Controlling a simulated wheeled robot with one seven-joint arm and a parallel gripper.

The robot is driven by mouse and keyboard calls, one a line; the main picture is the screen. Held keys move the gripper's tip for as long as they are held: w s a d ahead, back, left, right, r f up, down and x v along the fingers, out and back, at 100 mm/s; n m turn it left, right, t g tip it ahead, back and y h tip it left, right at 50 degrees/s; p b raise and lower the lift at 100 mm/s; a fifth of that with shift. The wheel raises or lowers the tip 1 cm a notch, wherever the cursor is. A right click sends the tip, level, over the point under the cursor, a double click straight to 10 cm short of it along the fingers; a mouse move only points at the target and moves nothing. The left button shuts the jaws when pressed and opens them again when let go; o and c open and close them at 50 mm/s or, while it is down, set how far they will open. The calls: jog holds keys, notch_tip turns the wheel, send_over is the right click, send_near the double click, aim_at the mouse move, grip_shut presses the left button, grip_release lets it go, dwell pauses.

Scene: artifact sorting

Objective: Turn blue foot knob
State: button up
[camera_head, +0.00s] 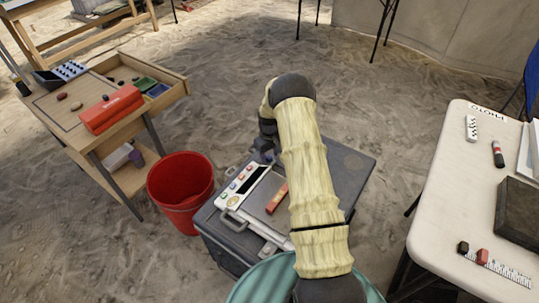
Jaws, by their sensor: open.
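A white panel (243,187) with a row of small coloured knobs lies on the dark grey case (345,165). The knobs are too small here to tell surely which is the blue foot knob. My arm, in a pale sleeve, rises over the case and bends down at its far end. My gripper (264,150) is a small dark shape beyond the panel's far end, close above the case's far edge. It is open, with nothing seen in it. Its fingertips are partly hidden, and I cannot tell if they touch anything.
A red-brown block (277,198) lies beside the panel, near my sleeve. A red bucket (181,192) stands left of the case. A wooden workbench (70,105) is at left, a white table (455,190) at right. Sandy floor is free behind the case.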

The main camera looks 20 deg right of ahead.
jog(key=shift+w, duration=0.1)
jog(key=c, duration=0.3)
jog(key=shift+a, duration=0.15)
jog(key=c, duration=0.7)
